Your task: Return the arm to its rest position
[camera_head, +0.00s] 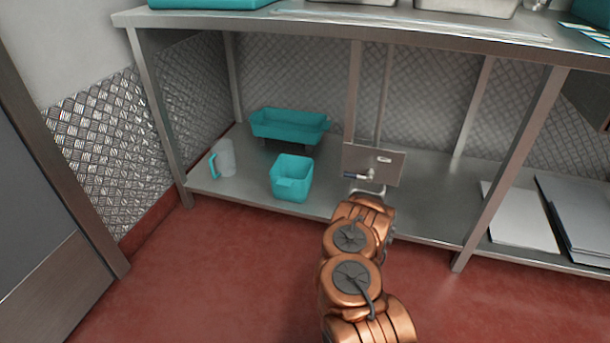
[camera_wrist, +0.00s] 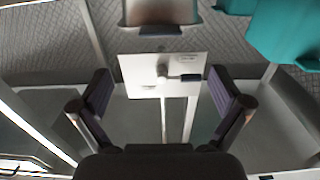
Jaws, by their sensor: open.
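My copper-coloured arm (camera_head: 352,262) reaches up from the bottom of the head view towards the lower shelf, ending in front of a metal panel. My gripper (camera_wrist: 160,92) shows in the wrist view with its two dark fingers wide apart and nothing between them. In the head view the gripper is hidden behind the arm or too small to make out. The metal panel (camera_head: 388,164) with a small tap or lever (camera_head: 360,175) stands at the lower shelf. The panel also shows between and beyond the fingers in the wrist view (camera_wrist: 186,62). I cannot tell any contact.
On the lower shelf (camera_head: 430,205) stand a teal square tub (camera_head: 292,180), a teal long tub (camera_head: 288,125) and a clear jug (camera_head: 226,158). Grey trays (camera_head: 580,215) lie at right. A table leg (camera_head: 510,170) and the worktop (camera_head: 330,22) frame the space. Red floor (camera_head: 220,270) is clear.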

